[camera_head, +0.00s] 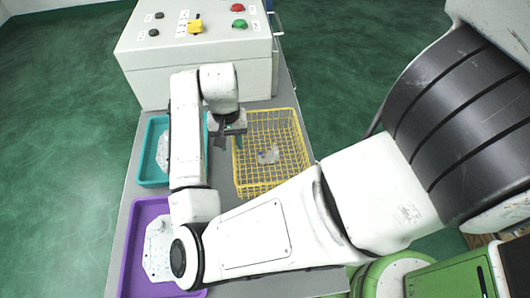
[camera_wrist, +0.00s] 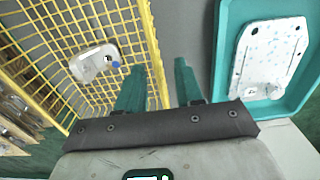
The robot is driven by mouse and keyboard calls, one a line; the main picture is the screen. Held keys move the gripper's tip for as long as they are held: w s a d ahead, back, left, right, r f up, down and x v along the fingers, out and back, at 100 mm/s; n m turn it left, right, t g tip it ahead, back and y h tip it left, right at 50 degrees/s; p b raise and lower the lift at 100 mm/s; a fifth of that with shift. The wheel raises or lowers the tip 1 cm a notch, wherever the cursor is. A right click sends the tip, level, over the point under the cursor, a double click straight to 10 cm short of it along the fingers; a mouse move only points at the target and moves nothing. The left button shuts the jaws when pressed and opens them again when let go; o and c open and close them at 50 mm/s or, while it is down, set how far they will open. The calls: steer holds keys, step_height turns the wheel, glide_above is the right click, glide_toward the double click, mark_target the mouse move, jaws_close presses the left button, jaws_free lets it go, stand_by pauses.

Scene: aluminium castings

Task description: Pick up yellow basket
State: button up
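The yellow basket (camera_head: 301,138) is a wire-mesh basket standing on the grey table, right of my forearm in the head view. A pale casting (camera_head: 268,155) lies inside it. My gripper (camera_head: 222,140) is at the basket's left side. In the wrist view the basket (camera_wrist: 148,25) fills the left, with the casting (camera_wrist: 92,63) inside. The two teal fingers of my gripper (camera_wrist: 159,82) are apart with nothing held. The basket's near rim runs between them in the picture; how far below the fingertips it lies is unclear.
A teal tray (camera_head: 139,160) with a casting is left of my gripper; it also shows in the wrist view (camera_wrist: 226,62). A purple tray (camera_head: 130,245) with a casting is in front of it. A control box (camera_head: 190,55) with buttons stands behind the basket. Green floor surrounds the table.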

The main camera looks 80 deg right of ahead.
steer(key=shift+s+d+f+p, duration=0.1)
steer(key=shift+f+p, duration=0.15)
steer(key=shift+f, duration=1.35)
steer(key=shift+s+f+p, duration=0.1)
steer(key=shift+f+p, duration=0.15)
steer(key=shift+f, duration=1.3)
jaws_close()
